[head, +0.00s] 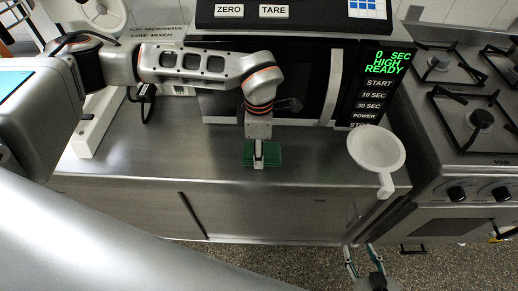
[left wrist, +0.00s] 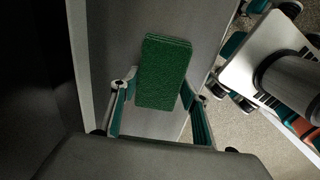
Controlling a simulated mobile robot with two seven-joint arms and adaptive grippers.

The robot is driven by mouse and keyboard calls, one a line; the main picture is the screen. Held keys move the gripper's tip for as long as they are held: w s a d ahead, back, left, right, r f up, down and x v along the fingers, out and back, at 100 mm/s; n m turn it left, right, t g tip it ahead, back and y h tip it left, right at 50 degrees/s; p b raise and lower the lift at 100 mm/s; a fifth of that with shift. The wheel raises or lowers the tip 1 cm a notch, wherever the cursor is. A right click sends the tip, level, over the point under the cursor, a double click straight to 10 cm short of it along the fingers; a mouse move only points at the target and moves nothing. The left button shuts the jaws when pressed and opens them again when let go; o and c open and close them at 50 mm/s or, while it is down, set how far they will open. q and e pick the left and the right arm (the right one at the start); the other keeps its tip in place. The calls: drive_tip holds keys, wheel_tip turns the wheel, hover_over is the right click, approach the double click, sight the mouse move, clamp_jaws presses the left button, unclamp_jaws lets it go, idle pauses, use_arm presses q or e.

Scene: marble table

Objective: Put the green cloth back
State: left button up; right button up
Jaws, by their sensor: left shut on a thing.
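The green cloth (head: 274,154) is a flat, dark green rectangular pad. In the head view it is at the steel counter, in front of the microwave, near the front edge. My left gripper (head: 258,163) comes down over it from above and is shut on it. In the left wrist view the cloth (left wrist: 164,65) lies between the two fingers of my left gripper (left wrist: 158,112). I cannot tell whether the cloth touches the counter or is just above it. My right gripper (head: 362,261) is open and empty, low over the floor in front of the counter.
A white pan (head: 376,147) with a handle sits at the counter's right end. A gas stove (head: 470,112) is further right. The steel counter (head: 120,167) is clear left of the cloth.

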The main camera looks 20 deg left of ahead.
use_arm(q)
drive_tip(key=shift+f, duration=0.15)
drive_tip(key=o, duration=1)
drive_tip(key=r, duration=0.6)
drive_tip(key=shift+w+d+r+b, duration=0.1)
drive_tip(key=shift+w+r+b, duration=0.25)
drive_tip(key=shift+b, duration=0.05)
drive_tip(key=shift+r, duration=0.55)
drive_tip(key=shift+s, duration=0.1)
